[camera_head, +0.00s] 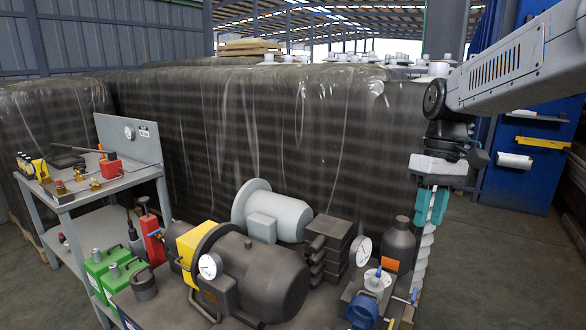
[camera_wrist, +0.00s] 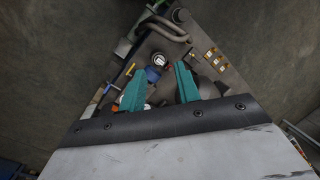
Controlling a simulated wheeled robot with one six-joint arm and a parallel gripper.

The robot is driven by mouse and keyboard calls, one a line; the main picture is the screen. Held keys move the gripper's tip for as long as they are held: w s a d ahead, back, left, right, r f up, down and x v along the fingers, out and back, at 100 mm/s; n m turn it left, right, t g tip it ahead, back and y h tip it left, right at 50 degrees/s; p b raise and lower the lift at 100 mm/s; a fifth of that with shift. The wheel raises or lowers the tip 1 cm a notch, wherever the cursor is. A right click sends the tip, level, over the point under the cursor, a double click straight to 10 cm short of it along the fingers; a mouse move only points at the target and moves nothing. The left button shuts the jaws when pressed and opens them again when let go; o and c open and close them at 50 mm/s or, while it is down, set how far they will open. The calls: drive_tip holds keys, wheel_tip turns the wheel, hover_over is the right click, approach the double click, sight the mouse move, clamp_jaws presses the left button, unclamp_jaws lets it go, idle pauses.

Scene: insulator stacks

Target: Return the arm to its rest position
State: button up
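My gripper (camera_head: 431,212) hangs from my arm at the right of the head view, its two teal fingers pointing down. It is above the right end of the low equipment table. In the wrist view my gripper (camera_wrist: 160,84) shows its two teal fingers apart, with nothing held between them. The table top (camera_wrist: 190,55) lies below, beyond the fingertips. A pale twisted rod (camera_head: 425,255) shows just under the fingers in the head view; I cannot tell whether it touches them.
The table carries a large dark motor (camera_head: 265,280), a grey motor (camera_head: 275,215), a dark bottle (camera_head: 399,245) and a blue valve with gauge (camera_head: 365,305). A side bench (camera_head: 75,195) stands left. Wrapped stacks (camera_head: 250,130) fill the back. Floor (camera_head: 510,260) is clear at right, before blue cabinets (camera_head: 525,165).

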drive_tip(key=s+f+m+t, duration=0.1)
drive_tip(key=s+f+m, duration=0.1)
drive_tip(key=s, duration=1)
drive_tip(key=s+f+m+t+h, duration=0.1)
drive_tip(key=s+f+m+t, duration=0.1)
drive_tip(key=s, duration=1)
drive_tip(key=shift+d+t, duration=0.25)
drive_tip(key=shift+t, duration=0.05)
drive_tip(key=shift+f, duration=0.1)
